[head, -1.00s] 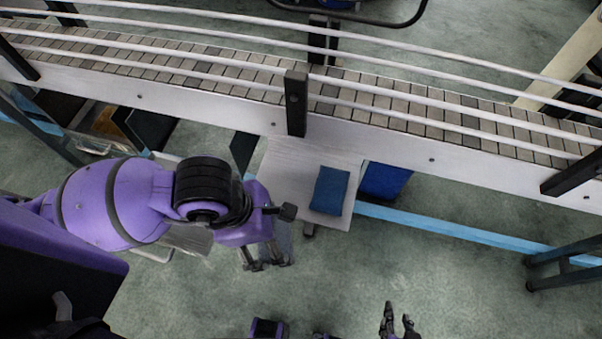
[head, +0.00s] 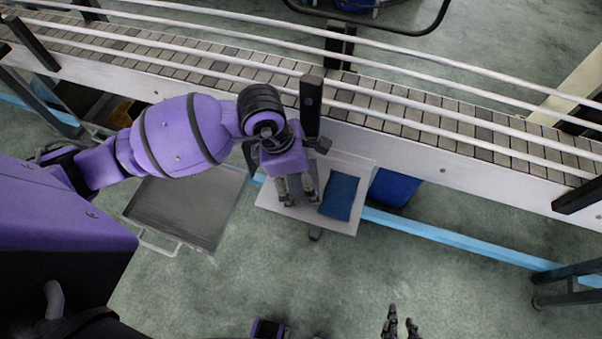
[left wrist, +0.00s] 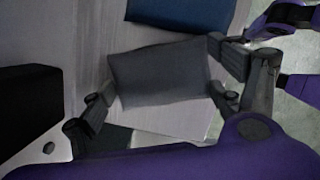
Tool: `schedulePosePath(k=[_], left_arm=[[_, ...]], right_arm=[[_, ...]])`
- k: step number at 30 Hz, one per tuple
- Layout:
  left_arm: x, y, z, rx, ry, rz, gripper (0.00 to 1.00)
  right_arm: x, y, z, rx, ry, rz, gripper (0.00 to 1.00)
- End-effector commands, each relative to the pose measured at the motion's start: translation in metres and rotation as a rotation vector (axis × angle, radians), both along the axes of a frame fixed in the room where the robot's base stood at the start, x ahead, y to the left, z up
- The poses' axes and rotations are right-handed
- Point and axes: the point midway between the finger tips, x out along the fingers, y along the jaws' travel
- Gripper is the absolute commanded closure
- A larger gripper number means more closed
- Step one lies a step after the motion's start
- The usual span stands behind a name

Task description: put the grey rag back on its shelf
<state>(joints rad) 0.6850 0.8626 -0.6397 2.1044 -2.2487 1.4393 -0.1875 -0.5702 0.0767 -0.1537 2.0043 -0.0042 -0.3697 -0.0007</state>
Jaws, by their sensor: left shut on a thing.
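The grey rag (left wrist: 160,75) lies between the fingers of my left gripper (left wrist: 163,92) in the left wrist view. In the head view my left gripper (head: 298,198) is over the white shelf (head: 330,222), left of the blue rag (head: 341,196); it hides most of the grey rag there. The left wrist view shows the shelf (left wrist: 178,122) beneath the grey rag, and the blue rag (left wrist: 182,10) just beyond it. I cannot tell whether the grey rag touches the shelf. My right gripper (head: 401,322) is open and empty at the bottom edge of the head view.
The conveyor (head: 390,100) with its rails and dark posts runs across behind and above the shelf. A blue container (head: 390,186) stands right of the shelf. A grey metal tray (head: 143,222) is to the left. The floor in front is clear.

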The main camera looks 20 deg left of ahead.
Motion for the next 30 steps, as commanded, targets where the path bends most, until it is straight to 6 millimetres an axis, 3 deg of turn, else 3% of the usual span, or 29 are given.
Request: schedulePosePath(k=[9,10,13,25,30], left_arm=[[0.000,0.000,-0.004,0.001,0.000,0.000,0.40],[0.000,0.000,-0.004,0.001,0.000,0.000,0.14],[0.000,0.000,-0.003,0.000,-0.001,0.000,0.01],[0.000,0.000,-0.001,0.001,-0.002,0.001,0.00],[0.000,0.005,0.017,0.001,-0.006,0.001,0.00]], right_arm=[[-0.002,0.000,-0.003,0.000,0.004,0.001,0.72],[-0.001,0.000,-0.003,0.000,0.003,0.001,0.72],[0.002,0.001,-0.002,0.000,-0.001,0.003,0.72],[0.007,0.002,0.001,0.001,-0.011,0.005,0.72],[0.007,0.002,0.003,0.001,-0.012,0.004,0.72]])
